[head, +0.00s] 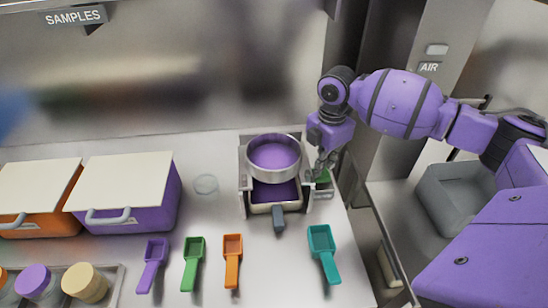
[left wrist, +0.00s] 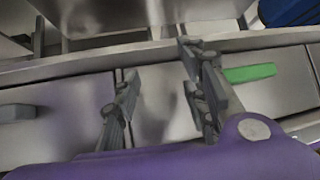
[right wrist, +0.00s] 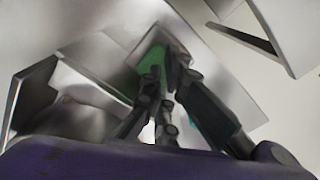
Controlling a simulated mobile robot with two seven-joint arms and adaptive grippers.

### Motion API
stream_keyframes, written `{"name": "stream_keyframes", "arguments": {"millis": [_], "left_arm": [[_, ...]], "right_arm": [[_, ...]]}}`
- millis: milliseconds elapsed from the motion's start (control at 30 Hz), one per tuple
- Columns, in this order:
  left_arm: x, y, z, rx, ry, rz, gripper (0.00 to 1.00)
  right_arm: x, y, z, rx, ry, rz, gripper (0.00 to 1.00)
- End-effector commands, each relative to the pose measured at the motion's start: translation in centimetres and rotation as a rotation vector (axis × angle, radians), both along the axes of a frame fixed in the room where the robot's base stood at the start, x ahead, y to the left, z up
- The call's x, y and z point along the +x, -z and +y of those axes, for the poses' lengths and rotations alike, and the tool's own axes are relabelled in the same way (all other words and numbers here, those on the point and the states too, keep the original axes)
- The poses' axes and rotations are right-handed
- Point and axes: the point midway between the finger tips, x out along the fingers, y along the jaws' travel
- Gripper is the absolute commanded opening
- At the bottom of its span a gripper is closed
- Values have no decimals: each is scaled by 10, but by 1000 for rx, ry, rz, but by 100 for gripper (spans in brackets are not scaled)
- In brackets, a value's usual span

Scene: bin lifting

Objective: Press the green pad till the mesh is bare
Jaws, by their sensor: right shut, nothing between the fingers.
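A round metal sieve (head: 274,172) sits in a boxy stand (head: 243,190). Purple material (head: 274,154) covers the mesh inside it. Below is a pan (head: 262,209) with a purple interior and a grey handle. The green pad (head: 323,179) is on the stand's right side, partly hidden by my right gripper (head: 322,170). In the right wrist view the green pad (right wrist: 152,60) lies at the tips of the shut, empty right gripper (right wrist: 167,76). Whether they touch is hard to tell. My left gripper (left wrist: 160,62) is open and empty before drawer fronts, outside the head view.
Purple (head: 154,265), green (head: 193,262), orange (head: 232,260) and teal (head: 323,255) scoops lie in front. Orange (head: 35,180) and purple (head: 130,180) lidded bins stand left, near a clear dish (head: 206,185). A grey bin (head: 455,195) is at right.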

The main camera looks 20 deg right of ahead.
Motion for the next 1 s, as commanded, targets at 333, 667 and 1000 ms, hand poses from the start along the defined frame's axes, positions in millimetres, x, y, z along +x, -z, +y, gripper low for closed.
{"name": "stream_keyframes", "arguments": {"millis": [333,667,1000], "left_arm": [[-2,2,0,0,0,4,40],[-5,7,0,0,0,14,40],[6,-8,0,0,0,-17,40]], "right_arm": [[0,5,0,1,0,1,0],[0,18,0,1,0,0,0],[0,0,0,0,0,-3,0]]}}
